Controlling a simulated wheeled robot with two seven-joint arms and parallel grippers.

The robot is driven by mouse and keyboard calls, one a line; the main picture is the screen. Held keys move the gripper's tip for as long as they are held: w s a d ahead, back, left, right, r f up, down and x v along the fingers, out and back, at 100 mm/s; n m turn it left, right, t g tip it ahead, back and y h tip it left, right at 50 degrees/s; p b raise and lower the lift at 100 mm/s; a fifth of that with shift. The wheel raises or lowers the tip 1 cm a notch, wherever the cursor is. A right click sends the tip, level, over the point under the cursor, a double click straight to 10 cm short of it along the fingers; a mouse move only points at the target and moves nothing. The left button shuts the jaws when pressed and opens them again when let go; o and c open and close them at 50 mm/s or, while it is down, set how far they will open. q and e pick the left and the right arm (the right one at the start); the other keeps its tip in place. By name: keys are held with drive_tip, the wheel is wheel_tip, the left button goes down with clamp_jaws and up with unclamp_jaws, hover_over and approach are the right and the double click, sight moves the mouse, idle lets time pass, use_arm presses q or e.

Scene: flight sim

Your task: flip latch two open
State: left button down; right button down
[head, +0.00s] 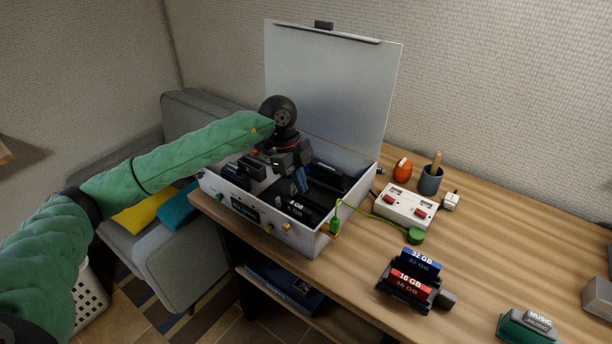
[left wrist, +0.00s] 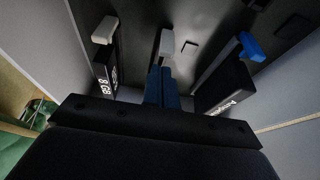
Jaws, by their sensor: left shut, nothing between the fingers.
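The open white case (head: 318,238) stands on the desk with its lid (head: 325,85) raised. My left gripper (head: 301,182) reaches down into it, its blue fingers shut and empty. In the left wrist view my fingers (left wrist: 162,86) point at a grey latch (left wrist: 166,43) in the middle; I cannot tell whether they touch it. Another grey latch (left wrist: 104,31) is at the left by the black 8 GB module (left wrist: 106,70). A blue latch (left wrist: 250,46) is at the right above a black module (left wrist: 224,86). I cannot tell which latch is number two. My right gripper is out of view.
A white box with red switches (head: 405,207), a cup (head: 430,181) and a red-orange object (head: 402,170) stand right of the case. A black holder with the 32 GB and 16 GB modules (head: 411,283) is in front. A green cable (head: 352,207) leaves the case's right corner.

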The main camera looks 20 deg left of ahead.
sight(291, 195)
use_arm(q)
drive_tip(key=shift+w+a, duration=0.25)
drive_tip(key=shift+a, duration=0.35)
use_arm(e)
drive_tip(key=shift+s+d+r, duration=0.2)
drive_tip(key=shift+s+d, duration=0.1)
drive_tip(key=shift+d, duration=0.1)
